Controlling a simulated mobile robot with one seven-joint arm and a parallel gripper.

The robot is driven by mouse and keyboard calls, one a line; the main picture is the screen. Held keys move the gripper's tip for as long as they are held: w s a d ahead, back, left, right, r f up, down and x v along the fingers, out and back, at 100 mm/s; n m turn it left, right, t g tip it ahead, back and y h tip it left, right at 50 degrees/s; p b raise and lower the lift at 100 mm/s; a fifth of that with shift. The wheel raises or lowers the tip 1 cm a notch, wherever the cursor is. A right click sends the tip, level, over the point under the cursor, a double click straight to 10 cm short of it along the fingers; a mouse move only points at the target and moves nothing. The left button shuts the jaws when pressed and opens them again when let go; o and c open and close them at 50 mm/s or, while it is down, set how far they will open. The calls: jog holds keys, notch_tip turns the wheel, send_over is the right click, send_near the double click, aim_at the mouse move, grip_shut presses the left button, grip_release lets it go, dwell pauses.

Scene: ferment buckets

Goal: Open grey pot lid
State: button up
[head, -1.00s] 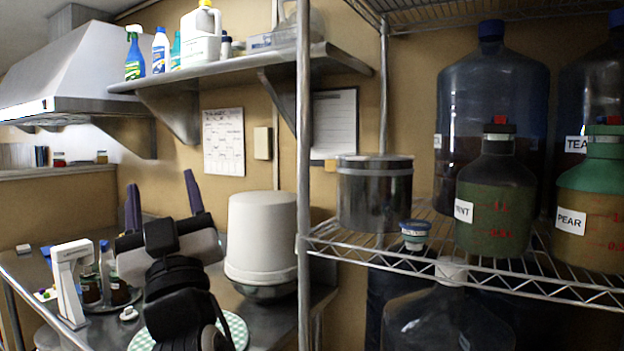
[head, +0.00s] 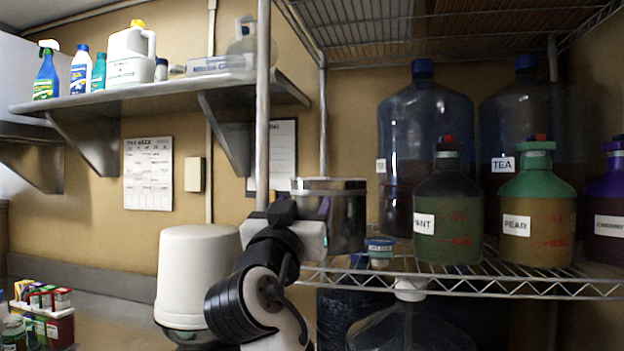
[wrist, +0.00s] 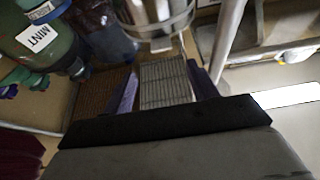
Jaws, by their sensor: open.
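The grey metal pot (head: 345,205) stands upright on the wire shelf, left of the labelled bottles. Its lid (head: 328,184) appears as a shiny band on top and looks seated. My gripper (head: 342,234) is in front of the pot, at the height of its lower half and below the lid, partly hiding the pot. In the wrist view, my gripper (wrist: 163,88) shows two purple fingers spread apart with nothing between them. The pot (wrist: 160,18) shows at the top edge of that view, beyond the fingertips. I cannot tell whether a finger touches it.
A small blue-lidded tub (head: 380,250) stands just right of the pot. The mint bottle (head: 448,215) and pear bottle (head: 537,222) are further right. A shelf post (head: 263,110) rises left of the pot.

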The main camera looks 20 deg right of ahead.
jog(key=p+x, duration=0.3)
jog(key=x, duration=0.7)
jog(key=shift+w+r+p, duration=0.1)
jog(key=shift+w+p, duration=0.1)
jog(key=shift+p, duration=0.1)
grip_shut()
